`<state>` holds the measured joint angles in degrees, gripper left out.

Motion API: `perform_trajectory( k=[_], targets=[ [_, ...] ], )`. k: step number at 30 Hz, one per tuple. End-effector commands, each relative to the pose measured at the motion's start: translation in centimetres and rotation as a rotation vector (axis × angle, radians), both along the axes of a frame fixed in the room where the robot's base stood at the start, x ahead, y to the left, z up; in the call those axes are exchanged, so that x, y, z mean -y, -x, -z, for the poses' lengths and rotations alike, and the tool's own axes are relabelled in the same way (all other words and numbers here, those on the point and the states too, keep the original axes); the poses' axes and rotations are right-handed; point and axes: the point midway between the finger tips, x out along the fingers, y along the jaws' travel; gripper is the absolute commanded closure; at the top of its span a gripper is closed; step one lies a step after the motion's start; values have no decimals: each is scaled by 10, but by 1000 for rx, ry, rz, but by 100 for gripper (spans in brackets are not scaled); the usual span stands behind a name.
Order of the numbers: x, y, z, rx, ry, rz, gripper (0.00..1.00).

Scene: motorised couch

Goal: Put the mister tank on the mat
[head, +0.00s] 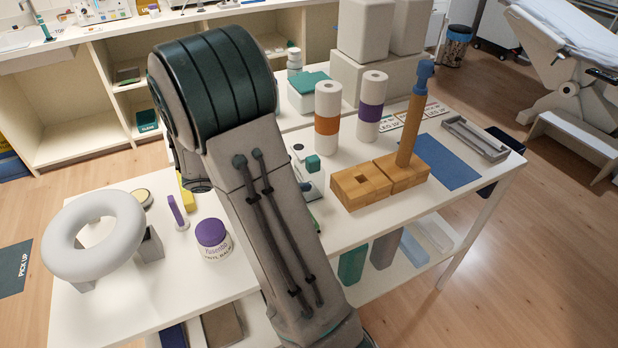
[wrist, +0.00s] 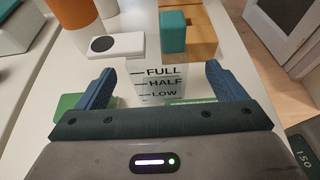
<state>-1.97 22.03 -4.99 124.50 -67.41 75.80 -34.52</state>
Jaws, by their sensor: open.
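The mister tank (wrist: 163,86) looks clear, with black FULL, HALF and LOW marks, in the wrist view. Its outline is hard to make out. My gripper (wrist: 159,70) is open, with one blue finger on each side of the marks and a gap at each side. In the head view my arm hides the gripper and most of the tank. A flat blue mat (head: 447,165) lies bare at the right of the table, beyond the wooden blocks.
Wooden blocks (head: 352,189) with an upright post stand between my arm and the mat. A white device (wrist: 117,46) and a teal block (wrist: 173,32) are just beyond the tank. Two banded rolls (head: 327,118) and a grey tray (head: 474,139) are also on the table (head: 180,293).

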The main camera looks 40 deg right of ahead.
Motion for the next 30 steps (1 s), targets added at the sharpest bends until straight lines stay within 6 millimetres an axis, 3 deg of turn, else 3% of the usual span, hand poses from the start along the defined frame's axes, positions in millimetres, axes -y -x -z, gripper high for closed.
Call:
perform_trajectory(
  k=[18,27,30],
  targets=[
    [65,13,25,0,-2,1,9],
    [69,13,27,2,-2,1,9],
    [69,13,27,3,-1,0,37]
  ],
)
